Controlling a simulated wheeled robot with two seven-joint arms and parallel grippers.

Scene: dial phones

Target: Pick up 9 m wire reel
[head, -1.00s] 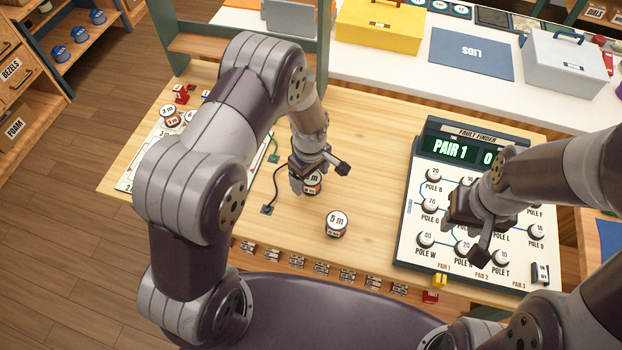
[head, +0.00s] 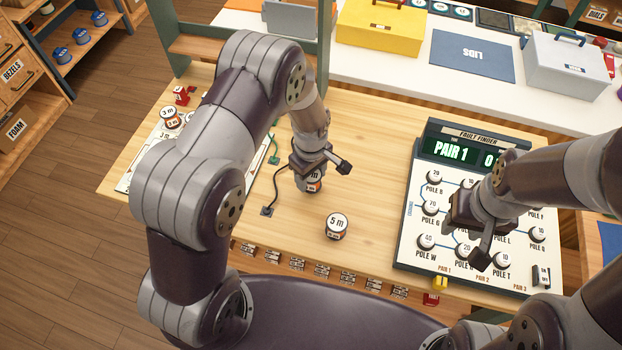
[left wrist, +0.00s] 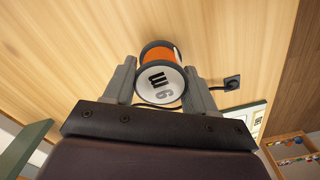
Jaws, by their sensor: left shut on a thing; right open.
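The 9 m wire reel (left wrist: 160,78) has a white label face and orange wire. In the left wrist view it sits between the two fingers of my left gripper (left wrist: 161,88), which is shut on it. In the head view the reel (head: 314,184) shows only partly below my left gripper (head: 312,174), at the table's middle. I cannot tell whether it touches the table. My right gripper (head: 468,232) is open and empty over the fault finder panel (head: 410,230).
A 5 m reel (head: 337,226) stands on the wooden table (head: 370,150) in front of my left gripper. A black plug with cable (head: 267,211) lies to the left. More reels, one marked 3 m (head: 170,113), stand at the table's left. A yellow box (head: 380,27) stands behind.

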